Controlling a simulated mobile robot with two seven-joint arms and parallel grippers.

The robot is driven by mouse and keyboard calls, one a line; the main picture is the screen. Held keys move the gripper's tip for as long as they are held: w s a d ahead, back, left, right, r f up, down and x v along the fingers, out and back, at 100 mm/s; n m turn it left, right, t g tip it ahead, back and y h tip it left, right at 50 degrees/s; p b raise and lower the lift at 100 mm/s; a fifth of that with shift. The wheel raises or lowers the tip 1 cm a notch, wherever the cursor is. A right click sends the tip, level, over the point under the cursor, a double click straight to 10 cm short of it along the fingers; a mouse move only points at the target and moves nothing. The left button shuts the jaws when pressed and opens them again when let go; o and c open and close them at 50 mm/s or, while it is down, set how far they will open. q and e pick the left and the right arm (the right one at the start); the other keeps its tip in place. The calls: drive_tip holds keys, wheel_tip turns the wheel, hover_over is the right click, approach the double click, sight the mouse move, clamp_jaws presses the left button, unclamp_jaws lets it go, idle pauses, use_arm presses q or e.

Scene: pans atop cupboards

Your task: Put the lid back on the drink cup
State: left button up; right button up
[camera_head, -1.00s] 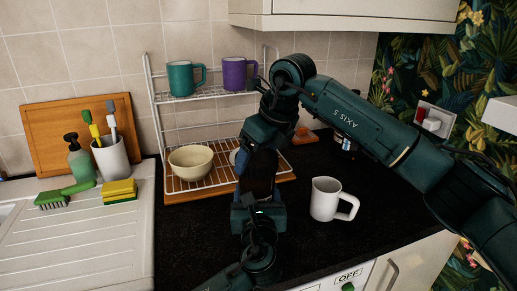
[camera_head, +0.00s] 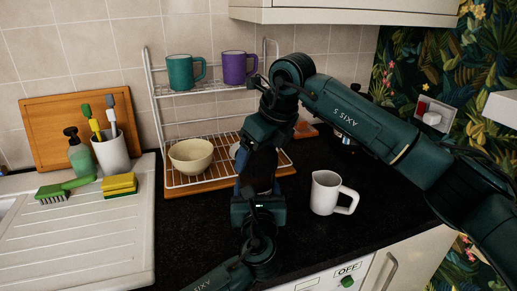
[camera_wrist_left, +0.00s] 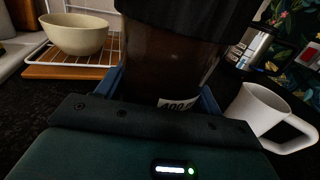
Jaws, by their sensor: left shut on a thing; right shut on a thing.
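The drink cup (camera_wrist_left: 165,70) is a dark brown, see-through vessel with a white label, part of which reads "400". It stands upright between the blue fingers of my left gripper (camera_wrist_left: 163,92), which is shut on it. In the head view my left gripper (camera_head: 259,190) is below my right gripper (camera_head: 260,148), which comes down from above. A black piece (camera_wrist_left: 190,14), apparently the lid, covers the cup's top in the left wrist view. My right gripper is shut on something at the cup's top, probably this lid. I cannot tell whether the lid is seated.
A white mug (camera_head: 331,193) stands to the right. A wire rack (camera_head: 185,183) behind left holds a cream bowl (camera_head: 191,156), with teal (camera_head: 180,73) and purple (camera_head: 235,68) mugs above. The dark counter (camera_head: 195,235) is clear at front left.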

use_arm(q)
drive_tip(key=c, duration=0.5)
use_arm(e)
drive_tip(key=shift+f, duration=0.1)
drive_tip(key=m+t+h, duration=0.1)
drive_tip(key=m, duration=0.3)
drive_tip(key=shift+s+a, duration=0.1)
drive_tip(key=shift+a, duration=0.05)
drive_tip(key=m+h, duration=0.1)
drive_tip(key=m, duration=0.2)
drive_tip(key=m+h, duration=0.1)
drive_tip(key=m, duration=0.2)
drive_tip(key=shift+a+t+h, duration=0.2)
drive_tip(key=shift+t+h, duration=0.1)
drive_tip(key=shift+h, duration=0.1)
drive_tip(key=m+h, duration=0.1)
drive_tip(key=m, duration=0.4)
drive_tip(key=shift+a+h, duration=0.15)
drive_tip(key=shift+h, duration=0.25)
drive_tip(key=m+g+h, duration=0.1)
drive_tip(key=m, duration=0.2)
drive_tip(key=m+g, duration=0.1)
drive_tip(key=m, duration=0.2)
drive_tip(key=m+g+h, duration=0.1)
drive_tip(key=m, duration=0.1)
drive_tip(key=shift+m, duration=0.4)
drive_tip(key=o, duration=0.9)
drive_tip(key=shift+w, duration=0.2)
